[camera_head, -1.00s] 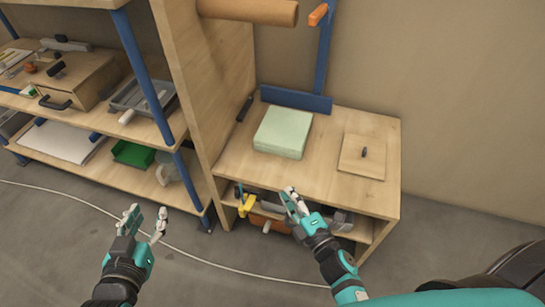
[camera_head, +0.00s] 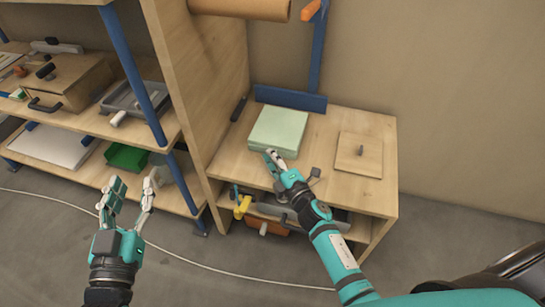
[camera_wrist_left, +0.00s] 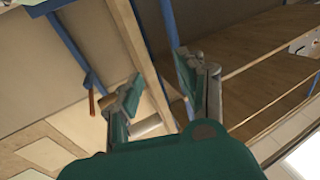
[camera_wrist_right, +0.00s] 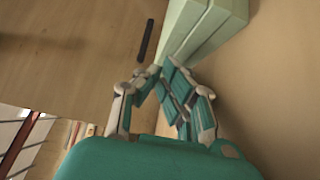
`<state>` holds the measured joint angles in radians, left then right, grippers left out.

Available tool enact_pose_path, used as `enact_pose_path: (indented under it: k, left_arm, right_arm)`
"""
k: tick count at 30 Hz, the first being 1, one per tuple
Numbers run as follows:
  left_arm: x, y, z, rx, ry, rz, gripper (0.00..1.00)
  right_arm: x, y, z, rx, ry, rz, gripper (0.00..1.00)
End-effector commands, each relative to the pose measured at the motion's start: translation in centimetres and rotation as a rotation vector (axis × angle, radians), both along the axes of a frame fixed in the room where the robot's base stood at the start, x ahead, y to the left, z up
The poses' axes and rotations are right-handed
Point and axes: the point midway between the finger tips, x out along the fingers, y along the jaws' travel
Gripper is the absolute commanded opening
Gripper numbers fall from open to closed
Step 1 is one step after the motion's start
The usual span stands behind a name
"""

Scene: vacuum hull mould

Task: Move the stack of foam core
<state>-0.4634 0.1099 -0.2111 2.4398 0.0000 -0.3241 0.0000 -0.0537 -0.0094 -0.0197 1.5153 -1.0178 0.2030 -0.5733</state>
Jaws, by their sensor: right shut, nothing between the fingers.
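The stack of foam core (camera_head: 279,131) is a pale green, square block on the wooden bench top, left of its middle. It also shows at the top of the right wrist view (camera_wrist_right: 205,25). My right gripper (camera_head: 270,155) is at the front edge of the stack, fingers pointing at it. Its fingertips are together with nothing between them; whether they touch the stack I cannot tell. My left gripper (camera_head: 127,190) is in the air left of the bench, away from the stack. Its fingers are apart and empty, also in the left wrist view (camera_wrist_left: 158,85).
A thin wooden board with a small knob (camera_head: 359,153) lies on the bench's right. A blue rail (camera_head: 290,98) stands behind the stack. A black bar (camera_wrist_right: 146,41) lies beside it. Shelving with blue posts (camera_head: 134,75) stands left. Bare bench top lies between stack and board.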

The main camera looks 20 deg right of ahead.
Motion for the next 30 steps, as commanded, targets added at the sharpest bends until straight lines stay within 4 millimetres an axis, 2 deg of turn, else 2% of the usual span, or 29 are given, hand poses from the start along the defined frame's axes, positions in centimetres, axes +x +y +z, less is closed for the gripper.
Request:
enact_pose_path:
  k: [11, 14, 18, 21, 30]
  left_arm:
    - [0.0, 0.0, 0.1, -0.001, -0.005, 0.000, 0.40]
    - [0.0, 0.0, 0.2, -0.004, -0.018, -0.001, 0.40]
    - [-0.1, -0.2, 1.6, -0.026, -0.097, -0.006, 0.40]
    - [-0.2, -0.3, 2.4, -0.038, -0.143, -0.009, 0.40]
    - [-0.3, -0.4, 2.9, -0.042, -0.161, -0.010, 0.40]
  right_arm:
    - [0.2, -0.2, 0.0, 0.000, 0.000, 0.000, 0.00]
    - [1.4, -0.9, 0.0, -0.004, -0.002, 0.000, 0.00]
    - [3.7, -2.5, -0.1, -0.003, -0.002, 0.000, 0.00]
    - [4.7, -3.2, -0.1, -0.001, 0.000, 0.000, 0.00]
    - [5.0, -3.5, 0.0, 0.000, 0.000, -0.002, 0.00]
